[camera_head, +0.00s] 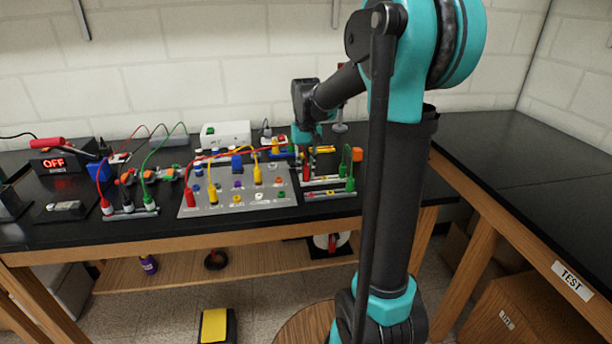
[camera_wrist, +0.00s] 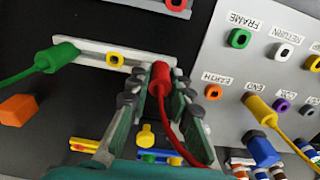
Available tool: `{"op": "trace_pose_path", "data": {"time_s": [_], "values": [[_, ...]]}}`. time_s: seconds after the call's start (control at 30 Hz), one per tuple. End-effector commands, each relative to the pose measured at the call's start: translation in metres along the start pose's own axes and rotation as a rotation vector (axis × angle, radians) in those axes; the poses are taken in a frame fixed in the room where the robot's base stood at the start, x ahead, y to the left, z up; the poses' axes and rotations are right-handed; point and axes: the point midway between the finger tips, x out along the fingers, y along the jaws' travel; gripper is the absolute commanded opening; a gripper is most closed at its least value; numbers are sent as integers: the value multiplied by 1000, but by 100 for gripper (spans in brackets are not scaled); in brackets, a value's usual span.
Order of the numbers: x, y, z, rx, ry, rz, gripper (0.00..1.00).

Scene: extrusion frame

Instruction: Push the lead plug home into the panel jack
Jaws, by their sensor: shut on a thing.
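My gripper (camera_wrist: 158,88) is shut on a red lead plug (camera_wrist: 160,76), with one finger on each side of it. Its red lead (camera_wrist: 177,146) runs back between the fingers. The plug stands over the right end of a pale jack strip (camera_wrist: 88,50) in the wrist view; its tip is hidden, so I cannot tell how deep it sits. The grey jack panel (camera_wrist: 222,62), with labelled jacks, lies to the right of the gripper there. In the head view, my gripper (camera_head: 305,150) and the red plug (camera_head: 306,173) are at the right edge of the panel (camera_head: 235,203).
A green plug (camera_wrist: 45,62) stands at the strip's other end, beside an orange block (camera_wrist: 17,110). A yellow plug (camera_wrist: 260,110) and a blue plug (camera_wrist: 258,148) stand near the gripper's right. Several leads arch over the panel. Black bench (camera_head: 90,232) is bare in front.

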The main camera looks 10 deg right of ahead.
Motion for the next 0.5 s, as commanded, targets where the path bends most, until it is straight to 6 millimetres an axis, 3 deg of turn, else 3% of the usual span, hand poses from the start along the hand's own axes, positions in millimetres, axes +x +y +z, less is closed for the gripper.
{"op": "trace_pose_path", "data": {"time_s": [0.5], "values": [[-19,0,0,0,0,0,0]]}}
